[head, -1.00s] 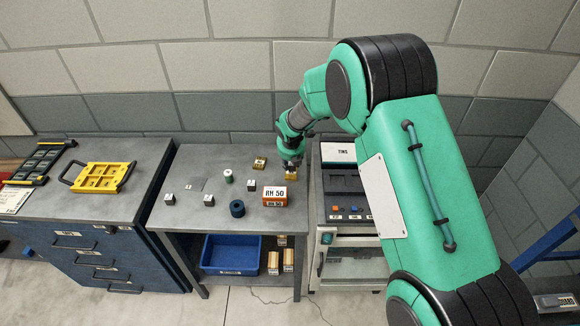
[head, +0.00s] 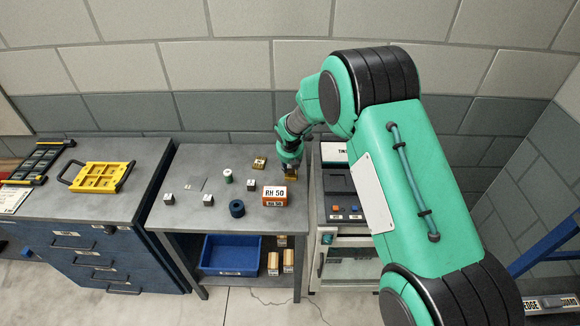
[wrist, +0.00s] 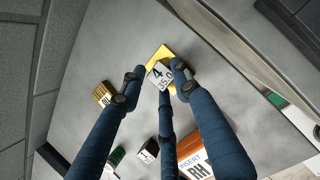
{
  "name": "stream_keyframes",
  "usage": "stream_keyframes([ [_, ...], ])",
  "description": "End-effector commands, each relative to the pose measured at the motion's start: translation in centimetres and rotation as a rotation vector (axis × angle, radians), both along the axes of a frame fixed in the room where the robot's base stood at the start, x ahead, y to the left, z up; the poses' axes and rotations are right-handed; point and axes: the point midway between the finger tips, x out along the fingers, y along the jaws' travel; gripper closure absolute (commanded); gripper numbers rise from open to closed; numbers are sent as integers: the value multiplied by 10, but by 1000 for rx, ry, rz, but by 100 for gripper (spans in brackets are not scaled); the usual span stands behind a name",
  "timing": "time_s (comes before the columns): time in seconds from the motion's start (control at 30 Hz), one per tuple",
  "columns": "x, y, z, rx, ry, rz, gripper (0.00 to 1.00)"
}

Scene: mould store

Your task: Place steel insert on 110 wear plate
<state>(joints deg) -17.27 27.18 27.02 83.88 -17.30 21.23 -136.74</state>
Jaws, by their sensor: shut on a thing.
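My gripper (wrist: 156,86) has blue fingers shut on a steel insert (wrist: 159,75), a grey block whose top reads "4" and "35.0". In the head view my gripper (head: 290,168) is at the right back of the grey bench. A yellow brass plate (head: 291,178) lies right under it; in the wrist view this plate (wrist: 160,53) shows around the insert. Its marking is hidden, and I cannot tell whether the insert touches it. A second brass plate (head: 259,162) lies to the left; its print is too small to read surely.
Grey blocks (head: 208,200), a green-and-white spool (head: 227,176), a dark blue ring (head: 237,208) and an orange "RH 50" box (head: 274,195) stand on the bench. A machine with buttons (head: 345,200) adjoins the right. A yellow frame (head: 98,177) lies on the left cabinet.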

Motion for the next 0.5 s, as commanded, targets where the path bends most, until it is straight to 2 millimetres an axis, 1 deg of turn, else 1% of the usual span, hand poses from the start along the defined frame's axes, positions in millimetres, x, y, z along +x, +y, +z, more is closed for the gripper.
stream_keyframes([
  [0.43,1,0,-2,1,-2,0,100],
  [0.47,1,0,-3,-1,-2,1,67],
  [0.5,1,0,-3,-1,-2,1,59],
])
